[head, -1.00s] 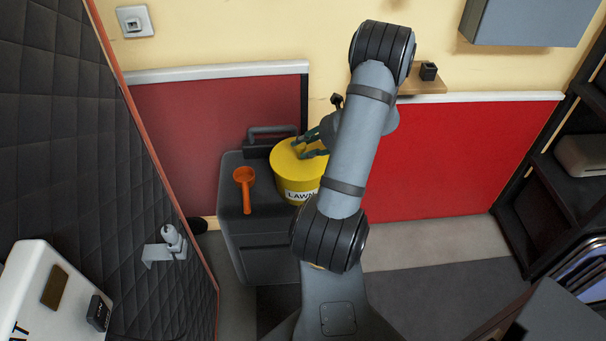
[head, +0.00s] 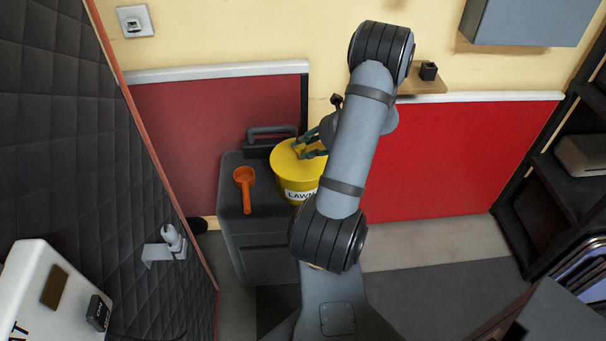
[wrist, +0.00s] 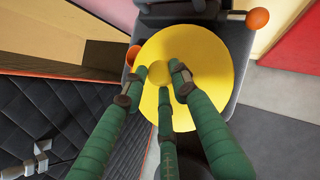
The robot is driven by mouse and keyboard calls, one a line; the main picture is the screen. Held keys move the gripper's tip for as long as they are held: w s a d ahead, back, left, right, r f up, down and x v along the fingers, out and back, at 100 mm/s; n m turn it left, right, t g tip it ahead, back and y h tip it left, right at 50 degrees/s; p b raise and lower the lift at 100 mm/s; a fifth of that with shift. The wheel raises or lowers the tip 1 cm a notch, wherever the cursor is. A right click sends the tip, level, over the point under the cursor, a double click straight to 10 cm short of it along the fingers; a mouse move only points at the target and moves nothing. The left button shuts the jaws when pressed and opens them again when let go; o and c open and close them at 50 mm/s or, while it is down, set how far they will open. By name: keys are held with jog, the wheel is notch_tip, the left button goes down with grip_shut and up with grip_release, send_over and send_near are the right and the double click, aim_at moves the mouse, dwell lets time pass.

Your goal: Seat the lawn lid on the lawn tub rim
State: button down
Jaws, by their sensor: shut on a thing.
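The yellow lawn lid (head: 290,158) lies over the top of the yellow lawn tub (head: 297,189), whose label partly shows. The lid looks about level, but I cannot tell whether its edge is fully down on the rim. My gripper (head: 304,148) is at the top of the lid. In the wrist view the lid (wrist: 212,62) fills the middle as a round disc and hides the tub's rim. There the green fingers of my gripper (wrist: 163,76) are shut around the lid's central knob (wrist: 160,73).
The tub stands on a dark grey wheeled box or cart (head: 262,238) with a handle (head: 272,131) at the back. An orange scoop (head: 244,187) lies on it, left of the tub. A red panel wall (head: 440,150) is behind, and a black quilted panel (head: 60,120) stands left.

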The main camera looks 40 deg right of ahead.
jog(key=shift+f, duration=0.2)
jog(key=c, duration=1.3)
grip_release()
jog(key=v, duration=1.2)
jog(key=shift+w, duration=0.1)
jog(key=x, duration=1.2)
jog(key=shift+f, duration=0.1)
jog(key=shift+r, duration=0.35)
